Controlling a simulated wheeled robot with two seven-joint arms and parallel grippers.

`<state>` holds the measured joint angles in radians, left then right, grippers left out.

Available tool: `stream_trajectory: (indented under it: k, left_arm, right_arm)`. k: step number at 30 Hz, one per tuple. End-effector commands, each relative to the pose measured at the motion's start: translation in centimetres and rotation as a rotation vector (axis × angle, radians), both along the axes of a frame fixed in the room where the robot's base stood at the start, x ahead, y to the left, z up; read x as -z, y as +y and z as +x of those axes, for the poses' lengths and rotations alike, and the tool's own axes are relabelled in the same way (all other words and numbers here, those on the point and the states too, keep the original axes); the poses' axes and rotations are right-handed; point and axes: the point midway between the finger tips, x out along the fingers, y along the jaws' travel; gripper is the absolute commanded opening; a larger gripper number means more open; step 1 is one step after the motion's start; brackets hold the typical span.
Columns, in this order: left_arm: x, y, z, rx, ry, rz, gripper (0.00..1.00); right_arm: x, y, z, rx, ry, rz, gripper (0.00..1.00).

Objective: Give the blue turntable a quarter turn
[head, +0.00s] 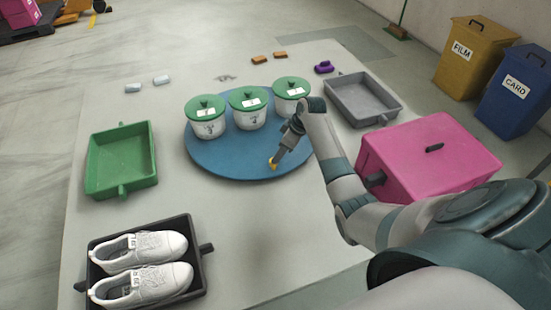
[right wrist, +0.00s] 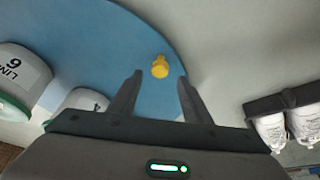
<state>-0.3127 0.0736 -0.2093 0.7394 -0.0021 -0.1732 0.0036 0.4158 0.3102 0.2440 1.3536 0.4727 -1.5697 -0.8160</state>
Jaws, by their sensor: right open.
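The blue turntable (head: 235,162) lies on the table and carries three white tubs with green lids: a left one (head: 208,126), a middle one (head: 248,118) and a right one (head: 290,102). A small yellow peg (head: 273,163) stands near its front right edge. In the right wrist view the peg (right wrist: 160,67) is beyond and between the fingers of my right gripper (right wrist: 158,95), which is open with nothing held. In the head view my right gripper (head: 276,158) is over the turntable, at the peg; whether it touches is unclear. My left gripper is not in view.
A green tray (head: 151,153) is left, a black tray (head: 203,268) with white shoes front left, a grey tray (head: 385,117) back right. A pink box (head: 430,140) stands right, close to my right arm. The table in front of the turntable is clear.

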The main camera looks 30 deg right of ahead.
Motion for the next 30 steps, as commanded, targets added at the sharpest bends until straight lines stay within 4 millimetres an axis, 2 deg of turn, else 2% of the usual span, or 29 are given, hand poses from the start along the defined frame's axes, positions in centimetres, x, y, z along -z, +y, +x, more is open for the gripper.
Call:
stream_trajectory:
  k: [3,10,15,24,30]
  left_arm:
    - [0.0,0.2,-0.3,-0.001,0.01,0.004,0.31]
    - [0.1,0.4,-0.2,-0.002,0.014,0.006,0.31]
    - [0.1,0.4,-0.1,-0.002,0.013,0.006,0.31]
    - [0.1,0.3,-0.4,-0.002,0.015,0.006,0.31]
    - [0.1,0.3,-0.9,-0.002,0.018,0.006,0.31]
  right_arm:
    - [2.0,0.5,0.7,0.001,0.003,0.004,0.44]
    - [4.4,1.0,1.6,0.001,0.001,0.003,0.44]
    - [5.1,1.1,1.8,0.0,0.0,0.001,0.44]
    - [5.2,1.1,1.8,0.0,0.0,0.0,0.44]
    - [5.1,1.1,1.8,0.0,0.0,0.0,0.0]
